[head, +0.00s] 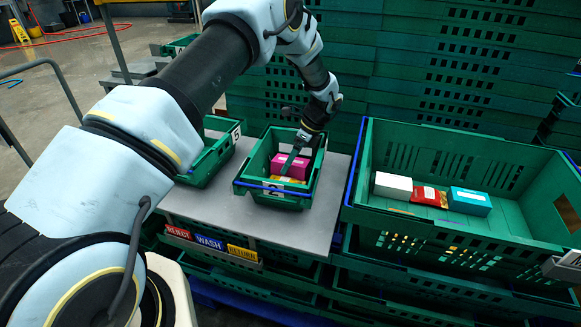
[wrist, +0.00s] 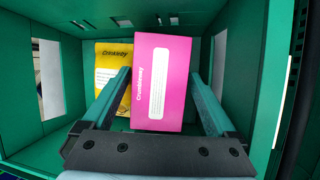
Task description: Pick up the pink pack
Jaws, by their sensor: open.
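The pink pack (head: 291,165) is a box in the small green crate (head: 277,200) on the grey table. In the wrist view the pink pack (wrist: 160,80) stands out nearest, with a white label on its face, and a yellow pack (wrist: 113,75) lies beside it at the left, partly covered by it. My gripper (wrist: 158,100) is open, with one finger on each side of the pink pack. In the head view my gripper (head: 292,160) reaches down into the crate over the pack. I cannot tell whether the fingers touch it.
A large green crate (head: 440,235) at the right holds a white box (head: 393,185), a red pack (head: 429,196) and a blue box (head: 469,201). Another small green crate (head: 212,160) stands at the left. The small crate's walls surround my gripper closely. The front of the grey table (head: 230,222) is clear.

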